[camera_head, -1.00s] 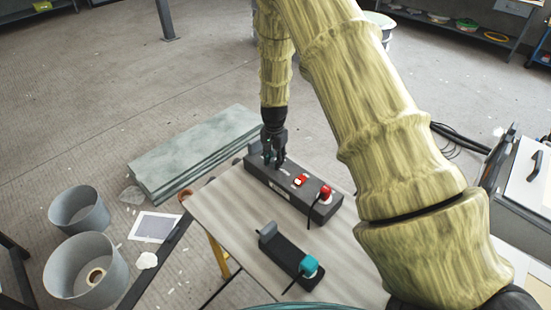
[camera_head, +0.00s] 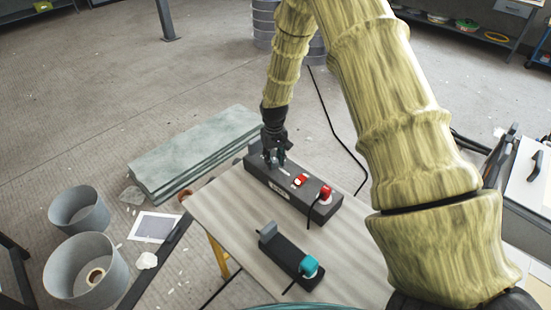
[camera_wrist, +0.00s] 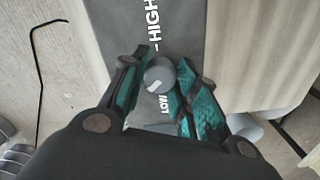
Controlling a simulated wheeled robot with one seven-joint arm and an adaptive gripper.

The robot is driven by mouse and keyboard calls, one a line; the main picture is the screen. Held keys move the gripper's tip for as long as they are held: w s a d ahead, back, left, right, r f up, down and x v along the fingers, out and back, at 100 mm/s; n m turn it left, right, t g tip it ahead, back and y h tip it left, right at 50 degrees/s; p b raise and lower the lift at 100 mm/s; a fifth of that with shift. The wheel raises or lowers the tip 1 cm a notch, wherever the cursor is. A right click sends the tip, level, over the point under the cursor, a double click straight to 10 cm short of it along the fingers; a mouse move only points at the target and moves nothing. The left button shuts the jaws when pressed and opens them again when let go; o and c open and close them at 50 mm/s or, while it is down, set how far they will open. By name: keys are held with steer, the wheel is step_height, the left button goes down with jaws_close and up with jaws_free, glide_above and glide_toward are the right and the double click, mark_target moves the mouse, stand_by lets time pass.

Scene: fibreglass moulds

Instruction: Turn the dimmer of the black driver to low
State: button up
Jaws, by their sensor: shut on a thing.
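The long black driver (camera_head: 262,178) lies on the table, with a red switch (camera_head: 300,180) and a red plug (camera_head: 325,194) towards its right end. My gripper (camera_head: 274,163) reaches down onto the driver's far left part. In the wrist view its teal-padded fingers (camera_wrist: 163,76) are shut on the round grey dimmer knob (camera_wrist: 160,71), one on each side. The knob has a pale mark low on its face; its exact setting is hard to tell. "HIGH" is printed above the knob and "LOW" below it. In the head view the gripper hides the knob.
A smaller dark device (camera_head: 284,252) with a teal plug (camera_head: 309,266) lies nearer on the table (camera_head: 225,200). Stacked grey-green slabs (camera_head: 195,150) and two grey buckets (camera_head: 85,272) are on the floor to the left. A black cable (camera_head: 335,125) runs behind the table.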

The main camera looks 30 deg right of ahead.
mark_target(274, 160)
steer(key=n, duration=0.5)
steer(key=shift+n, duration=0.3)
steer(key=shift+n+p, duration=0.3)
steer(key=shift+n, duration=1.9)
steer(key=o, duration=1)
steer(key=shift+w+f, duration=0.1)
steer(key=shift+o, duration=0.2)
steer(key=shift+r, duration=0.5)
step_height(274, 160, up, 11)
